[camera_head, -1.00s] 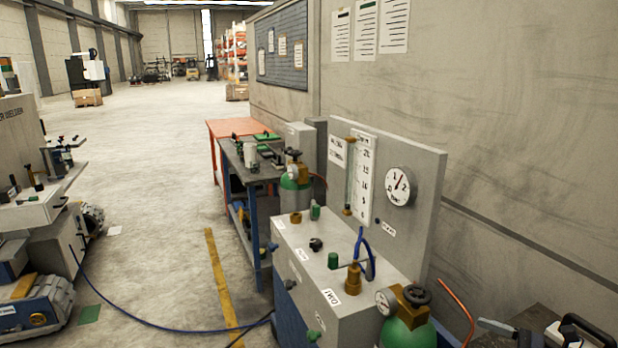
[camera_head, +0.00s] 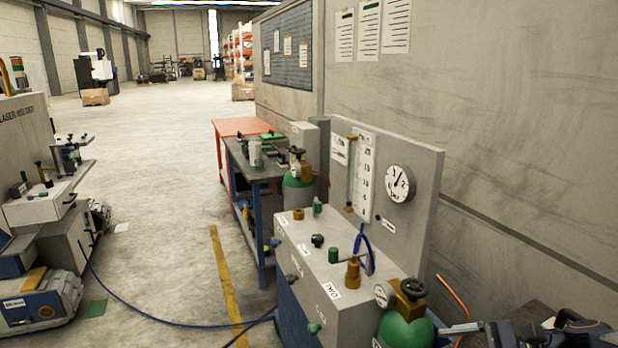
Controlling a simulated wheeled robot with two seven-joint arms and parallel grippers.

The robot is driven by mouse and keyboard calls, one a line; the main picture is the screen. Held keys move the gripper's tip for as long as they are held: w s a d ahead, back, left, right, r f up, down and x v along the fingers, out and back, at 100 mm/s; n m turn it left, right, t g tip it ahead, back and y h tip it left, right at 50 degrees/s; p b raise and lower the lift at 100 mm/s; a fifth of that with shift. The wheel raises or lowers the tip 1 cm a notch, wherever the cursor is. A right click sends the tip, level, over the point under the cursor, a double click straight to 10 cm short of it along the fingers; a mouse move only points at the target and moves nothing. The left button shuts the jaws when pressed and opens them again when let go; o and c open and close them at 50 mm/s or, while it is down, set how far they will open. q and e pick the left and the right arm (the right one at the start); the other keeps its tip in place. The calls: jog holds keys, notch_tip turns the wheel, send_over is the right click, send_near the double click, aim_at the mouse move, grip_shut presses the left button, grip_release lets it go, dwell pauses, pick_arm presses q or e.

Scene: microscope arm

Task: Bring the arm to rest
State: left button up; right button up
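I cannot make out a microscope arm for certain. A small dark-and-white fitting (camera_head: 68,152) stands on the grey machine marked LASER WELDER (camera_head: 25,125) at the left edge. It is too small to tell what it is. What looks like my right gripper (camera_head: 460,328) reaches in from the lower right, with a pale finger pointing left beside the green cylinder. Whether its fingers are open or shut does not show. It is far from the welder. My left gripper is not in view.
A grey gas panel with a round gauge (camera_head: 399,184) and a green cylinder (camera_head: 405,332) stand in front of me. A workbench (camera_head: 262,170) is behind them. A blue hose (camera_head: 150,318) crosses the floor.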

jog(key=s+a+n+h, duration=0.3)
jog(key=s+n+h, duration=0.1)
jog(key=s+n, duration=0.3)
jog(key=s+a+f+n+t+h, duration=0.1)
jog(key=s+n+h, duration=0.3)
jog(key=s+n, duration=0.4)
jog(key=s+a, duration=0.1)
jog(key=s, duration=0.2)
jog(key=shift+a+f, duration=0.15)
jog(key=shift+a, duration=0.25)
